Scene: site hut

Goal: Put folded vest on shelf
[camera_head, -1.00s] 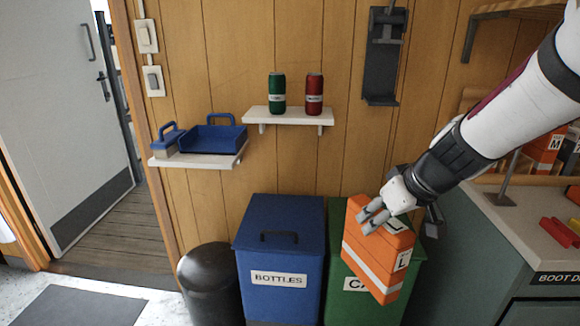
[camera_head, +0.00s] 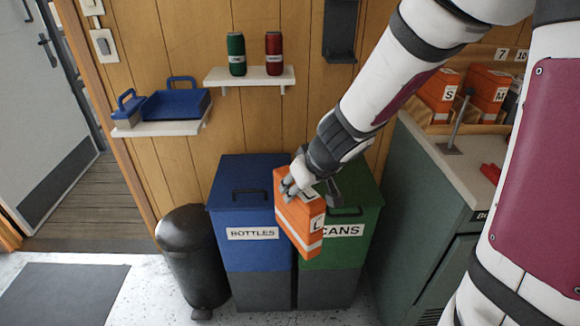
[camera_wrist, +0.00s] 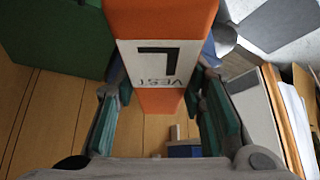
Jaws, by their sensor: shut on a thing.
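The folded vest (camera_head: 290,205) is an orange block with pale bands and a white label with an L. My gripper (camera_head: 298,182) is shut on it and holds it tilted in the air in front of the blue and green bins. In the wrist view the vest (camera_wrist: 158,103) sits between my two fingers (camera_wrist: 165,105), its label reading L and VEST. At the right, a wooden shelf (camera_head: 440,129) holds other orange vests (camera_head: 489,90) marked S and M. The shelf is partly hidden by my arm.
A black pedal bin (camera_head: 190,262) is at left. Small wall shelves hold a green can (camera_head: 236,55), a red can (camera_head: 274,54) and a blue dustpan (camera_head: 176,101). A grey-green counter (camera_head: 425,200) is at right.

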